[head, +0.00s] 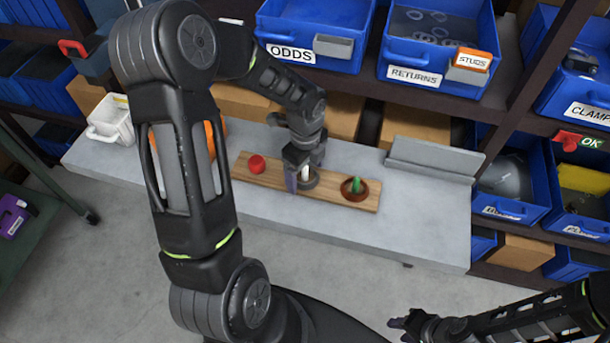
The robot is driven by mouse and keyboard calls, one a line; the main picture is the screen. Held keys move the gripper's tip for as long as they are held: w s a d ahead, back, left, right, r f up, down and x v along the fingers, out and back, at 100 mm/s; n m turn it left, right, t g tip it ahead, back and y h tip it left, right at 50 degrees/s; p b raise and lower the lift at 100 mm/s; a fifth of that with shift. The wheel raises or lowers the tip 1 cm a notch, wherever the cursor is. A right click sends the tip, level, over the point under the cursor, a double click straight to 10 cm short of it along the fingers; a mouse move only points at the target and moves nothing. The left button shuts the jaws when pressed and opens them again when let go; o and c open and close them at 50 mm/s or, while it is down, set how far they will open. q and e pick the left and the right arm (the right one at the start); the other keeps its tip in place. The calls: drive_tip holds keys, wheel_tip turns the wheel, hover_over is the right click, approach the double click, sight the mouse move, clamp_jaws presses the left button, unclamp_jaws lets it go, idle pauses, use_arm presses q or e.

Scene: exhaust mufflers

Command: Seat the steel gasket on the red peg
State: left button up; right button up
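A wooden board (334,194) lies on the grey bench and carries three pegs. The red peg (257,163) stands at its left end with no ring visible on it. The white peg (305,172) is in the middle. The grey steel gasket (312,183) is at the white peg and appears to be around it, partly hidden by my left gripper (303,181). That gripper points down at the white peg, with fingers either side; whether it grips the gasket is unclear. The green peg (356,184) has a brown ring around its base. My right gripper (402,323) is low at the right, away from the board.
Blue bins (310,22) labelled ODDS and RETURNS (430,90) stand on the shelf behind. A grey angled rack (432,160) is at the right of the bench (420,225). An orange object (212,138) and white container (110,122) are at the left, partly behind my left arm.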

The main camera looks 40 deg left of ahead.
use_arm(q)
drive_tip(key=c, duration=1.3)
drive_tip(key=shift+r, duration=0.1)
drive_tip(key=shift+c, duration=0.2)
wheel_tip(320, 180, up, 9)
drive_tip(key=shift+f+b, duration=0.15)
drive_tip(key=shift+b, duration=0.35)
drive_tip(key=shift+r, duration=0.6)
